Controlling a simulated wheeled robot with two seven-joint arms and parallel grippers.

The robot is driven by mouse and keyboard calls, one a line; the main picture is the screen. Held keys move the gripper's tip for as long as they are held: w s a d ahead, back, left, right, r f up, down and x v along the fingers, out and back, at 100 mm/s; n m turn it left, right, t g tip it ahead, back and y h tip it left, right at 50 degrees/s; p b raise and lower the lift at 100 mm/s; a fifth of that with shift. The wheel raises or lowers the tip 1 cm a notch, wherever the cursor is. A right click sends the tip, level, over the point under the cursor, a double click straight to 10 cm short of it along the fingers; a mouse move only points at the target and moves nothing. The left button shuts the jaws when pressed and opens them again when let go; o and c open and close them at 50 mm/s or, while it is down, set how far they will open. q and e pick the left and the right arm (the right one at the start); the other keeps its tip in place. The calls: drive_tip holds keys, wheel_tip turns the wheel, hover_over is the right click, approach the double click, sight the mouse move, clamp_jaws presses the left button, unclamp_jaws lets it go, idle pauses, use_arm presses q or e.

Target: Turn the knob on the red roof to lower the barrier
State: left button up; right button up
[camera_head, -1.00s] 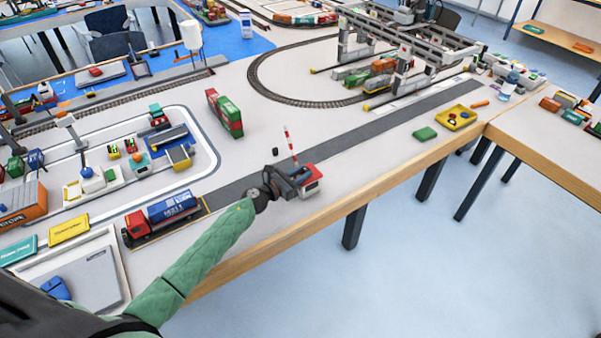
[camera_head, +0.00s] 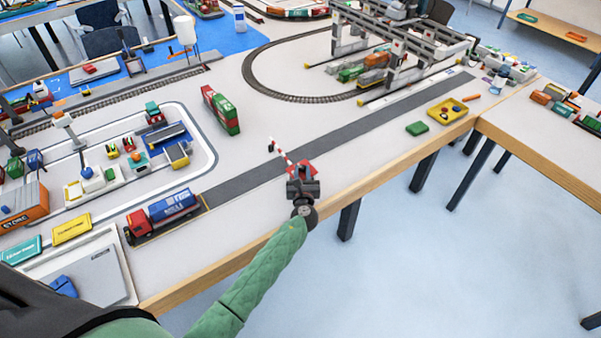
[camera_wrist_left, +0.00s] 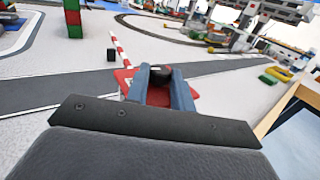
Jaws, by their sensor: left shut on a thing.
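The small booth with the red roof (camera_head: 308,166) stands on the table beside the grey road, mostly hidden by my left gripper. My left gripper (camera_head: 300,174) is over the roof. In the left wrist view its two fingers (camera_wrist_left: 161,84) are shut on the dark knob (camera_wrist_left: 162,71), with red roof (camera_wrist_left: 124,77) showing around them. The red-and-white barrier (camera_head: 281,152) slants up to the left from the booth, its tip close to a small black post (camera_head: 270,146). The barrier (camera_wrist_left: 121,50) also shows in the left wrist view, tilted. My right gripper is not in view.
A green-and-red container (camera_head: 221,110) stands behind. The table's front edge (camera_head: 375,187) is close.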

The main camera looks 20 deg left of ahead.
use_arm(q)
drive_tip(key=shift+w+d+n+g+y+b, duration=0.1)
drive_tip(key=shift+d+n+g+y+b, duration=0.15)
drive_tip(key=shift+n+g+y, duration=0.55)
drive_tip(key=shift+y, duration=0.6)
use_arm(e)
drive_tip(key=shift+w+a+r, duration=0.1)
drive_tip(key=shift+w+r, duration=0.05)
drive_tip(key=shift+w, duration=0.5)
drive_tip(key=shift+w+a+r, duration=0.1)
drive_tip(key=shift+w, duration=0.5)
use_arm(q)
drive_tip(key=o, duration=0.7)
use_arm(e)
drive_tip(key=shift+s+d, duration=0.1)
